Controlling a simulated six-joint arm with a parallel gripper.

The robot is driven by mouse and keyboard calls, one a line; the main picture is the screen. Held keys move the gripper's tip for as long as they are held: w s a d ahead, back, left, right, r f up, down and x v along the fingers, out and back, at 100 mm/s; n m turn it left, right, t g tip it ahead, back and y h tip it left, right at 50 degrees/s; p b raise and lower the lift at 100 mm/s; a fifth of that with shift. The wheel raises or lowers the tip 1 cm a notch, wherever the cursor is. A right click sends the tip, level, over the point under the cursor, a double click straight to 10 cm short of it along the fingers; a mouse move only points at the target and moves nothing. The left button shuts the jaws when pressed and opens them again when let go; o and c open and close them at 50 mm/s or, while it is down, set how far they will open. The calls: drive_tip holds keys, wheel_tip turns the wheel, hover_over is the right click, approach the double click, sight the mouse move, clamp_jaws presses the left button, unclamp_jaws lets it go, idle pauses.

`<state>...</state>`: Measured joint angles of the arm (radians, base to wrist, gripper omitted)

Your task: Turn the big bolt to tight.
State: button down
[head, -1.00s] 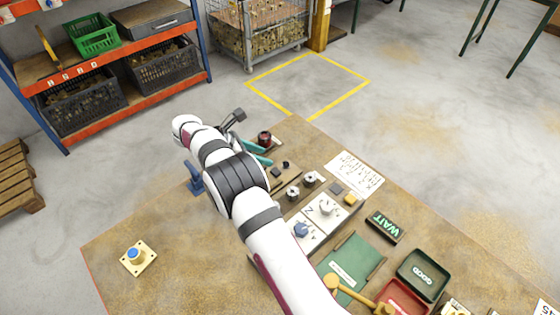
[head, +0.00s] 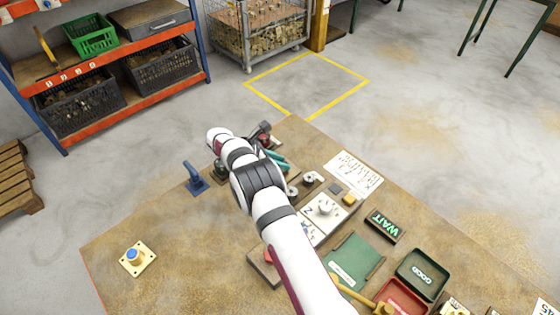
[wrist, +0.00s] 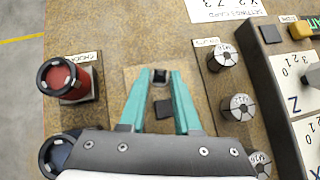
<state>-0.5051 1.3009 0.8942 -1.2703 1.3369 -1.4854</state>
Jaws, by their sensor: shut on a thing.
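My gripper (wrist: 160,77) has two teal fingers pointing down at a small tan plate (wrist: 133,76). The fingertips are closed on the sides of a dark bolt head (wrist: 160,76) that stands on the plate; I take it for the big bolt. A flat dark square (wrist: 163,108) lies between the fingers, nearer my wrist. In the head view the teal fingers of my gripper (head: 279,161) show past my white arm, and the arm hides most of the plate. I cannot read any tight mark by the bolt.
A red-topped black cylinder (wrist: 62,77) stands to the left in the wrist view. Several slotted silver knobs (wrist: 240,106) stand to the right, beside a white dial panel (wrist: 293,85). A blue clamp-like piece (head: 195,178) is left of my arm.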

drive_tip(key=shift+w+m+g, duration=0.15)
drive_tip(key=shift+m+g, duration=0.15)
drive_tip(key=shift+m, duration=0.1)
drive_tip(key=shift+m+g+h, duration=0.3)
drive_tip(key=shift+m, duration=0.1)
drive_tip(key=c, duration=0.8)
unclamp_jaws()
